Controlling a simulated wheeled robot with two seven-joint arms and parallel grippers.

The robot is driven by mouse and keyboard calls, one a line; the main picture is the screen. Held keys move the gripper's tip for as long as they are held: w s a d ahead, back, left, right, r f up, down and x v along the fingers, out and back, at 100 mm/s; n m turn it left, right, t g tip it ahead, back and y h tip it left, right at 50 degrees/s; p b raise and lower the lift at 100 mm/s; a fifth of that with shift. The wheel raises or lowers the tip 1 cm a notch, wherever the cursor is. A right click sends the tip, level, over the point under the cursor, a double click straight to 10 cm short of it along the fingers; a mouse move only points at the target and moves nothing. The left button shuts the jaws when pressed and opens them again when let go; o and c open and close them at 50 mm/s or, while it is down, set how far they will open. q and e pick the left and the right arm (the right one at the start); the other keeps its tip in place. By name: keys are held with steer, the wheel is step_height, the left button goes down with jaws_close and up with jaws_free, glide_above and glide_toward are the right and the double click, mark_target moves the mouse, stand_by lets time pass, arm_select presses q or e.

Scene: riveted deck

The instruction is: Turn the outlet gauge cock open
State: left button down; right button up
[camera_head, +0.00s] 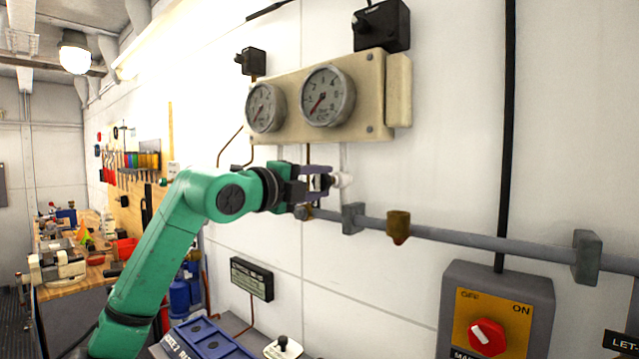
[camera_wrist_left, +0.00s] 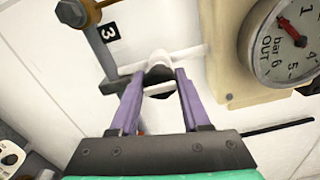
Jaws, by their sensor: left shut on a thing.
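The outlet gauge (camera_head: 327,96) is the right one of two dials on a cream panel; in the left wrist view the dial marked OUT (camera_wrist_left: 290,40) shows at the upper right. Below it, the cock (camera_head: 343,180) is a small pale body on a thin white tube above the grey pipe. My left gripper (camera_head: 322,184) reaches it from the left. In the left wrist view its purple fingers (camera_wrist_left: 160,76) are closed on either side of the cock's dark and white handle (camera_wrist_left: 159,88). The fingers partly hide the handle, so its angle is unclear. My right gripper is not in view.
The grey pipe (camera_head: 460,236) runs along the wall with a brass fitting (camera_head: 398,227) right of the cock. A control box with a red knob (camera_head: 487,337) is at the lower right. A workbench (camera_head: 85,278) stands far left. The wall between pipe and boxes is bare.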

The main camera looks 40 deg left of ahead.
arm_select(q)
steer(key=shift+c, duration=1.9)
jaws_free()
steer(key=shift+s+f+b, duration=0.15)
steer(key=shift+s+b, duration=0.25)
steer(key=shift+b, duration=0.05)
steer(key=s+b, duration=0.6)
steer(key=s, duration=0.7)
steer(key=shift+s+d, duration=0.15)
steer(key=shift+s, duration=0.2)
